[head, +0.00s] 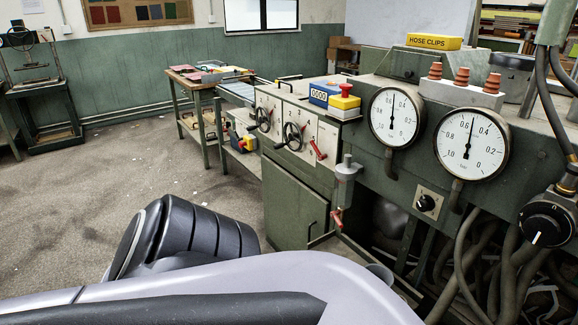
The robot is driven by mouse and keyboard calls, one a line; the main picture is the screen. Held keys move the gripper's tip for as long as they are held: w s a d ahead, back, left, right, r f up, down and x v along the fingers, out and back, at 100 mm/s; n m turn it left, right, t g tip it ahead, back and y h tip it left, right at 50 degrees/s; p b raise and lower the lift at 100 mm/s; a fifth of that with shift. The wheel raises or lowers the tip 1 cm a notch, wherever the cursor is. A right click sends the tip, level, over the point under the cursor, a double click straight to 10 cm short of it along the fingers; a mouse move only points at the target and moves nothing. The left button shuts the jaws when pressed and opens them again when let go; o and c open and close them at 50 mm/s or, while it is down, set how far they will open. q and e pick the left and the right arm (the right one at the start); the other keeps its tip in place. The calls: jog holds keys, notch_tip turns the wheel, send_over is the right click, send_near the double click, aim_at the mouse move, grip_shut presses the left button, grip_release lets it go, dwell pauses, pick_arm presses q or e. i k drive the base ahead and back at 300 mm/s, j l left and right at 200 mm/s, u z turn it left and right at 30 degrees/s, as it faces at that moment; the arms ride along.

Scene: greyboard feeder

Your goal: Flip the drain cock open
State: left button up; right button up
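What looks like the drain cock (337,219), a small fitting with a red lever, hangs low below a grey metal bowl (347,172) on the front of the green machine. Its lever points roughly downward; its exact setting is too small to tell. A second red lever (318,149) sits on the pale valve panel to the upper left. My arm links fill the bottom of the head view, close below the cock. Neither gripper shows in this view.
Two pressure gauges (394,117) (471,145) and a black rotary knob (427,203) are right of the bowl. Handwheels (293,137) are on the panel (285,125). Hoses (470,250) crowd the lower right. Open floor (70,215) lies left.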

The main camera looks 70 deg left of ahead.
aim_at(334, 214)
jog(key=u, duration=2)
